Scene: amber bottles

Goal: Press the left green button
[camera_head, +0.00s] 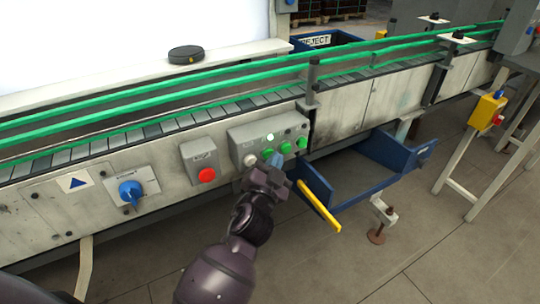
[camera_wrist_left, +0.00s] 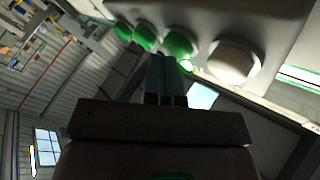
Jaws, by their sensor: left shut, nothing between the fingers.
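A grey control box (camera_head: 240,135) on the conveyor's side carries a white button and a row of 3 green buttons. The left green button (camera_head: 268,153) sits beside the white button (camera_head: 250,160); in the left wrist view the left green button (camera_wrist_left: 179,43) is next to the large white one (camera_wrist_left: 234,60). My left gripper (camera_head: 276,160) is shut and empty, its tips right in front of the green buttons. In the left wrist view its fingertips (camera_wrist_left: 166,58) overlap the left green button's lower edge; I cannot tell whether they touch. My right gripper is not in view.
A red button box (camera_head: 199,160) and a blue rotary switch (camera_head: 131,192) are to the left. A blue tray (camera_head: 345,181) with a yellow edge juts out just right of my gripper. Green rails (camera_head: 180,83) run above. The floor in front is open.

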